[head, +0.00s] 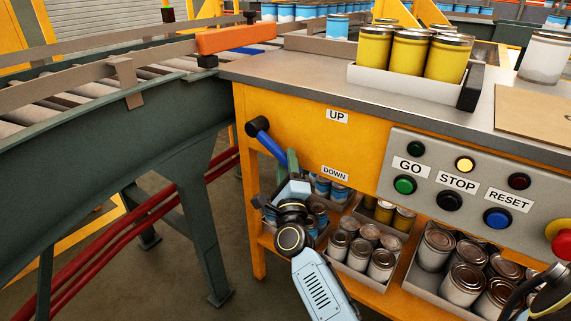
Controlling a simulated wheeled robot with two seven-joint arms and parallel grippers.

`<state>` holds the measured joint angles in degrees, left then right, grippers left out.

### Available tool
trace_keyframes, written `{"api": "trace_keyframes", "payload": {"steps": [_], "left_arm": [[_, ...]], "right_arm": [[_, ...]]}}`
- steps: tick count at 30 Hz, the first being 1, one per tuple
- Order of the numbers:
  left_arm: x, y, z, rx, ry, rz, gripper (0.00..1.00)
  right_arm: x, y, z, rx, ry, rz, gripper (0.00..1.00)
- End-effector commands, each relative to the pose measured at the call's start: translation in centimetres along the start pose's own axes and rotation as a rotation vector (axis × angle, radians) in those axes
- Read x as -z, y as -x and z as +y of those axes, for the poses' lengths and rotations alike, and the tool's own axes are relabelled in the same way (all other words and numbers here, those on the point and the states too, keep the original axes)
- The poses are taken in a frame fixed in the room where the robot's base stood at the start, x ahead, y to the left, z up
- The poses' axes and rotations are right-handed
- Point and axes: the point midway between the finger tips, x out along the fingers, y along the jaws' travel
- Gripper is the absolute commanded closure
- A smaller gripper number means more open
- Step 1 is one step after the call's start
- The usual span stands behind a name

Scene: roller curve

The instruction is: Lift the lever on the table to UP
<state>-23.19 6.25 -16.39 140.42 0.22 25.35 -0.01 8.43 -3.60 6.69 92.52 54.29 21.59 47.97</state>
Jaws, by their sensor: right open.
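The lever (272,143) is a blue bar with a black round end at its upper left, on the orange front of the table (300,134). The bar slants down and to the right, its lower end level with the DOWN label (335,173) rather than the UP label (337,115). My right gripper (288,170) is at the bar's lower right end, open. A greenish finger overlaps the bar's end; whether it touches cannot be told. The far finger is mostly hidden. My left gripper is not in view.
A grey panel (450,212) with GO, STOP and RESET buttons is to the right. Cans fill trays on the shelf below, close to my right wrist. A roller conveyor (100,120) runs at the left. Yellow cans (410,52) stand in a tray on the tabletop.

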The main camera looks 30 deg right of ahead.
Motion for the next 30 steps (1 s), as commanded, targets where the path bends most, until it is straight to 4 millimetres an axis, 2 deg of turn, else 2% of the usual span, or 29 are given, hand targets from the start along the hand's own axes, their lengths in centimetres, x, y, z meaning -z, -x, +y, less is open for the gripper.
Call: {"api": "trace_keyframes", "payload": {"steps": [6, 15, 25, 30], "left_arm": [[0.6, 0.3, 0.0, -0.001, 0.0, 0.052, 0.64], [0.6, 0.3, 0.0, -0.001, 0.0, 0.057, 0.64], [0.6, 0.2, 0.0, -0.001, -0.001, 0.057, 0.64], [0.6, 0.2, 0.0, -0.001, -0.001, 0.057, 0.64]], "right_arm": [[0.0, -1.7, 0.0, 0.0, -0.001, 0.0, 0.55], [0.0, -1.8, 0.0, -0.002, 0.0, 0.0, 0.56], [0.0, -1.8, 0.0, -0.001, 0.001, 0.0, 0.99], [0.0, -1.8, 0.0, -0.001, 0.001, 0.0, 1.0]]}}
